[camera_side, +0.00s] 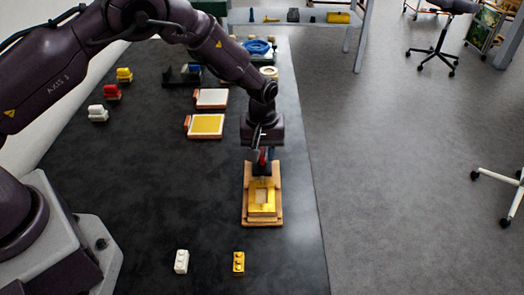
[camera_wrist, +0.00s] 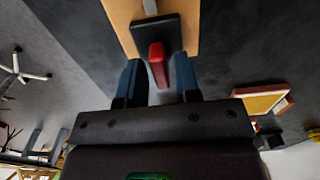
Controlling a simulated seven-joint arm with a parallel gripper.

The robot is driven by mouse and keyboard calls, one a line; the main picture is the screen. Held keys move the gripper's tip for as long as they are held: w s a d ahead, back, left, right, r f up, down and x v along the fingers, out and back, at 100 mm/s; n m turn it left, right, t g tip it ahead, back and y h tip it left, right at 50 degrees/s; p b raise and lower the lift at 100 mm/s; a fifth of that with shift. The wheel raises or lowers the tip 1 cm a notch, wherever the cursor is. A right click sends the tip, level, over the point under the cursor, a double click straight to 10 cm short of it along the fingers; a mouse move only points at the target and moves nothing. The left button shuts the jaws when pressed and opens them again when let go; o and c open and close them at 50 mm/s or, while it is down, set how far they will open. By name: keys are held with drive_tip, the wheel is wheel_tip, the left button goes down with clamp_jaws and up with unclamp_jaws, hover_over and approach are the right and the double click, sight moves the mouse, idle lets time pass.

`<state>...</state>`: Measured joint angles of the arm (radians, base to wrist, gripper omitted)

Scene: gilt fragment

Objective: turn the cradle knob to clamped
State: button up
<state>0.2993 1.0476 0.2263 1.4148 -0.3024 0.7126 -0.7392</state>
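The cradle (camera_side: 248,219) is a wooden base on the black table, with a yellow square frame (camera_side: 262,209) on its near part. The red knob (camera_wrist: 158,66) sits on a dark plate (camera_wrist: 137,36) on the cradle's wood in the wrist view. My gripper (camera_wrist: 159,64) points at the knob, its two blue fingers standing on either side of it. A gap shows between the knob and the right finger; contact at the left finger is hard to tell. In the side view my gripper (camera_side: 262,164) is low over the cradle's far end and mostly hides the knob.
A white brick (camera_side: 181,261) and a yellow brick (camera_side: 239,262) lie in front of the cradle. Two flat trays, one with a yellow panel (camera_side: 206,124) and one with a white panel (camera_side: 211,97), lie behind left. Small coloured blocks (camera_side: 112,92) line the left. The table's right edge is close.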

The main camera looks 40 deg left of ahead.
sight(262, 152)
drive_tip(key=shift+o, duration=0.4)
wheel_tip(262, 152, up, 13)
idle(0.4)
drive_tip(key=s+a+r+m+t, duration=0.2)
drive_tip(key=s+r, duration=0.4)
drive_tip(key=s, duration=0.3)
drive_tip(key=s+a+r+m+t, duration=0.1)
drive_tip(key=s+a+r+m, duration=0.2)
drive_tip(key=s+r, duration=0.3)
drive_tip(key=s+a+r+m+t, duration=0.2)
drive_tip(key=s+r+m, duration=0.2)
drive_tip(key=s, duration=0.9)
wheel_tip(262, 152, up, 2)
drive_tip(key=shift+s+a+r+t, duration=0.15)
drive_tip(key=shift+r+t, duration=0.1)
drive_tip(key=shift+t, duration=0.05)
